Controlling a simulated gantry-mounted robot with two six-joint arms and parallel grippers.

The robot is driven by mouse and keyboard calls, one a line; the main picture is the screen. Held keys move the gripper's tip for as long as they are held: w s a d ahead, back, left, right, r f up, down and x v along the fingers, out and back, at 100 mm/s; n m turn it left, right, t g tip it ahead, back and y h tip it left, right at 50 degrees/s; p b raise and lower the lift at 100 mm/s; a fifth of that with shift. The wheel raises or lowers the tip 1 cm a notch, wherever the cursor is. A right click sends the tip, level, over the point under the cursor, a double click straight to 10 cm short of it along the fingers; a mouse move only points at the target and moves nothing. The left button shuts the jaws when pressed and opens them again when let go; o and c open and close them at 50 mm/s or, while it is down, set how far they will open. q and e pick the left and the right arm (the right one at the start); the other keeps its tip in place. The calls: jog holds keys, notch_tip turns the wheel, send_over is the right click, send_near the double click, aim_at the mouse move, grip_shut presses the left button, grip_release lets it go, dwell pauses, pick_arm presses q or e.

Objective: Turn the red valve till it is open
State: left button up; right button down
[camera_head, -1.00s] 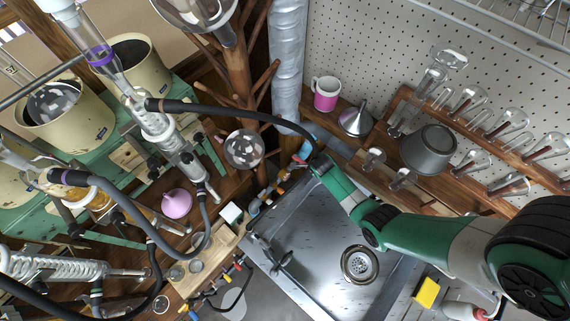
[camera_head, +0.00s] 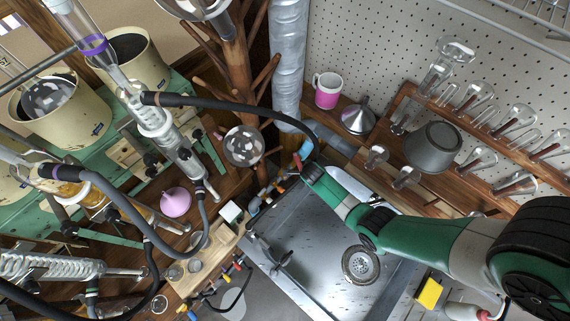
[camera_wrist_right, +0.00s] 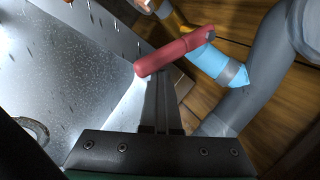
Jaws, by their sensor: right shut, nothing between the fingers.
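The red valve handle (camera_wrist_right: 175,52) is a rounded red lever in the right wrist view. It joins a light blue fitting (camera_wrist_right: 212,64) at its right end and lies slanted, with its free end at lower left. My right gripper (camera_wrist_right: 161,78) is shut and empty. Its fingertips are just below the handle, close to its free end; I cannot tell whether they touch. In the head view the handle (camera_head: 297,161) is a small red spot beside my right gripper (camera_head: 305,170), at the back corner of the sink. My left gripper is not in view.
A metal sink (camera_head: 320,245) lies below my right arm. A black hose (camera_head: 230,108) arches over to the valve area from the glassware at left. A thick grey pipe (camera_wrist_right: 262,75) runs close right of the fitting. A wooden glassware rack (camera_head: 470,140) stands at right.

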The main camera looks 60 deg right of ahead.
jog(key=shift+w+a, duration=0.6)
jog(key=shift+a, duration=0.35)
jog(key=shift+w+a+b, duration=0.15)
jog(key=shift+w+a, duration=0.3)
jog(key=shift+w, duration=0.35)
jog(key=shift+w+a+b, duration=0.2)
jog(key=shift+w+a, duration=0.3)
jog(key=shift+w, duration=0.25)
jog(key=shift+w+a+b, duration=0.15)
jog(key=shift+w+a, duration=0.3)
jog(key=shift+w, duration=0.35)
jog(key=r+p, duration=0.2)
jog(key=s+r+p, duration=0.1)
jog(key=r+p, duration=0.1)
jog(key=p, duration=0.1)
jog(key=shift+d+r, duration=0.1)
jog(key=shift+r, duration=0.15)
